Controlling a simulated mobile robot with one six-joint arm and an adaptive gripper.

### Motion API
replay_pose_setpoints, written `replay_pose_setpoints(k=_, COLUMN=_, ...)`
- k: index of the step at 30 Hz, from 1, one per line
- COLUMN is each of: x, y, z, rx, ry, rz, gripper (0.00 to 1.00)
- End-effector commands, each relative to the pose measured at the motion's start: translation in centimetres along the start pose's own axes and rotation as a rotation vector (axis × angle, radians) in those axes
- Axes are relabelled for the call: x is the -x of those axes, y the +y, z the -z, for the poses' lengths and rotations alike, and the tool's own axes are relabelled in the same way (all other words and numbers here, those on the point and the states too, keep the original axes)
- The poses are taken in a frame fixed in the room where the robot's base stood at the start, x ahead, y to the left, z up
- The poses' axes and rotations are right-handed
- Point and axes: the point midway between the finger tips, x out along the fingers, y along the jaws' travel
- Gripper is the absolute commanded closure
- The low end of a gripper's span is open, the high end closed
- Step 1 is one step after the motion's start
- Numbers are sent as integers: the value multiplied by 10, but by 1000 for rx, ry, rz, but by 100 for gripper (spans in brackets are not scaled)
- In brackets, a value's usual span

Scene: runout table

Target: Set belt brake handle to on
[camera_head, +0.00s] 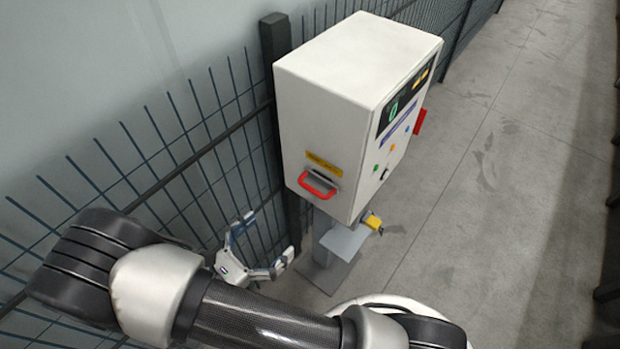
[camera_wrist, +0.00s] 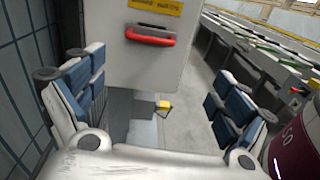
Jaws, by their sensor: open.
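The red handle (camera_head: 315,187) sits on the side wall of a white control cabinet (camera_head: 325,100), under a yellow label (camera_head: 324,165) whose text I cannot read clearly. Its red grip bar lies roughly level and stands out from a dark mount. In the wrist view the handle (camera_wrist: 150,37) is at the upper middle, ahead of and between my fingers. My gripper (camera_head: 268,240) is open and empty, to the lower left of the handle in the head view and apart from it. Both fingers also show in the wrist view (camera_wrist: 158,88), spread wide.
A dark mesh fence (camera_head: 150,160) runs close along the left, behind my gripper. The cabinet front carries several buttons and a display, with a red part (camera_head: 420,121) beyond. A yellow item (camera_head: 372,222) sits low by the grey stand. Grey floor (camera_head: 500,200) is clear to the right.

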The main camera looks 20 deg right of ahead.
Motion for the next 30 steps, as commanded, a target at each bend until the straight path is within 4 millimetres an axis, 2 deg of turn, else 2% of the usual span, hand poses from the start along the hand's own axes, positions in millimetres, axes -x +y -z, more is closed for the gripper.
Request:
replay_pose_setpoints(k=4, x=6, y=4, z=9, rx=36, ry=-37, rz=-61, gripper=7)
replay_pose_setpoints(k=8, x=-6, y=5, z=10, rx=40, ry=-40, rz=-64, gripper=7)
replay_pose_setpoints(k=24, x=-119, y=10, z=6, rx=37, ry=-37, rz=-58, gripper=7)
replay_pose_setpoints(k=30, x=-151, y=13, z=5, rx=37, ry=-37, rz=-60, gripper=7)
